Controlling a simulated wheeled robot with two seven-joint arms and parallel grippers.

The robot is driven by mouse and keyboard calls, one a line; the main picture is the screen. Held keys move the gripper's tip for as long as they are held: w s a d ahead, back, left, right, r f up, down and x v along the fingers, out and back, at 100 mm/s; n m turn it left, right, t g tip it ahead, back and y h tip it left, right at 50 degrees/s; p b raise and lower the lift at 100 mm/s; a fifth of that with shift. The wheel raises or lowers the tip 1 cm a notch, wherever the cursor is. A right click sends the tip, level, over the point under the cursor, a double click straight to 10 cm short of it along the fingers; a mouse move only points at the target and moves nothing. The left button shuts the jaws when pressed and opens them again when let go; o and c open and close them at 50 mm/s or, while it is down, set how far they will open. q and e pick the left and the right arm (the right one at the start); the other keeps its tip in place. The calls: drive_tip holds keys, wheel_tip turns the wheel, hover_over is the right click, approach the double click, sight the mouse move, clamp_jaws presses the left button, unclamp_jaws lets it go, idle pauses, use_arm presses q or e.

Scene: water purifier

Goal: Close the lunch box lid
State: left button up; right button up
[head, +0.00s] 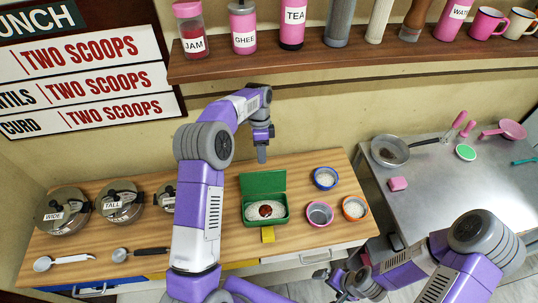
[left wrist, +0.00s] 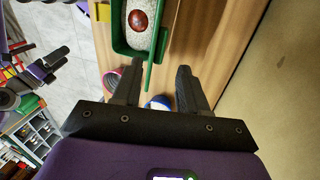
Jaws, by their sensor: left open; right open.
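The green lunch box (head: 265,222) sits on the wooden counter with white rice and a reddish-brown portion inside. Its green lid (head: 263,182) stands raised at the back edge, and a yellow latch flap (head: 268,234) hangs at the front. My left gripper (head: 262,156) is open and empty, above and just behind the raised lid. In the left wrist view my open fingers (left wrist: 158,85) point toward the lid (left wrist: 153,62), seen nearly edge-on, with the box (left wrist: 117,35) beyond it. My right gripper (head: 335,280) is low in front of the counter, holding nothing visible.
A blue-rimmed bowl (head: 325,178), a pink bowl (head: 319,214) and an orange-rimmed bowl (head: 355,208) stand right of the box. Lidded pots (head: 62,211) and ladles (head: 64,262) are at left. A shelf (head: 380,62) with jars overhangs the back.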

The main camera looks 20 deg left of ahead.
use_arm(q)
wheel_tip(320, 180, down, 2)
hover_over(263, 181)
drive_tip(key=w+a, duration=0.1)
drive_tip(key=w, duration=0.2)
drive_tip(key=x, duration=0.4)
drive_tip(key=shift+w+a+f, duration=0.25)
drive_tip(key=shift+a, duration=0.15)
drive_tip(key=shift+f, duration=0.35)
drive_tip(key=shift+s+f, duration=0.1)
clamp_jaws()
